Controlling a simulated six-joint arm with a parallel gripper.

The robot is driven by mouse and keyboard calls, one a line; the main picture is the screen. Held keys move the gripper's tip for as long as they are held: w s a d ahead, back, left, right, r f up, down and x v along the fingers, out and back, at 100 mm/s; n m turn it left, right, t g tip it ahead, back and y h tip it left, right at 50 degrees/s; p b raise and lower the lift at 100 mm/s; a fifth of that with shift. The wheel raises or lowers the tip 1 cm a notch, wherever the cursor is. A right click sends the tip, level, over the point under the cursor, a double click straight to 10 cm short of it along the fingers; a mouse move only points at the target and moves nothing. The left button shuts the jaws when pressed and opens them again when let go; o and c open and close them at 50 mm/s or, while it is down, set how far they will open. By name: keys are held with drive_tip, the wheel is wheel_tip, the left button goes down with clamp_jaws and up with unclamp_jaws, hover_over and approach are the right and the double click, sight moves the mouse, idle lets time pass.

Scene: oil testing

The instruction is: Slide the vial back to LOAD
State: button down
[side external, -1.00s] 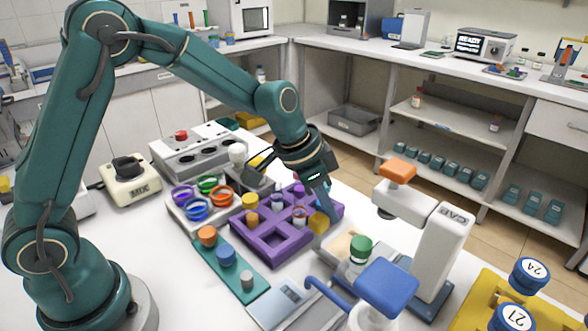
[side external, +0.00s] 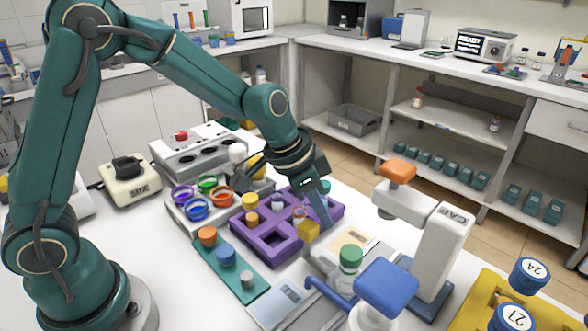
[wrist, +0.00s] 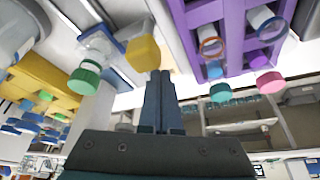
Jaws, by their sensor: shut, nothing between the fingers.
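The vial (side external: 350,262) is clear with a green cap and stands upright on a grey slide track (side external: 318,293) in the side view. It also shows in the wrist view (wrist: 95,55), by a blue holder. A yellow block (side external: 308,231) is at the far end of the slide, also in the wrist view (wrist: 143,53). My gripper (side external: 327,222) points down just right of the yellow block. Its fingers (wrist: 160,74) are together, with tips against or very near the block; contact is unclear. I cannot read a LOAD mark.
A purple rack (side external: 262,254) with several vials is close to the left. A white CAP press (side external: 440,245) with an orange top stands right. A blue-topped lever (side external: 385,287) is in front. A green strip (side external: 215,262) with knobs lies front left.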

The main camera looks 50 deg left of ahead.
wheel_tip(320, 180, up, 8)
drive_tip(key=shift+f, duration=0.2)
idle(0.8)
drive_tip(key=shift+w, duration=0.1)
drive_tip(key=s+a+r+n+t, duration=0.2)
drive_tip(key=s+a+r, duration=0.2)
drive_tip(key=s+r, duration=0.35)
drive_tip(key=s+a+f+n+y, duration=0.1)
drive_tip(key=s+f+n, duration=0.1)
drive_tip(key=s, duration=0.3)
drive_tip(key=s+a+f+n+y, duration=0.1)
drive_tip(key=s+f+n, duration=0.1)
drive_tip(key=s+f, duration=0.2)
drive_tip(key=shift+s+a+f, duration=0.2)
drive_tip(key=shift+s+a, duration=0.2)
drive_tip(key=shift+s, duration=0.8)
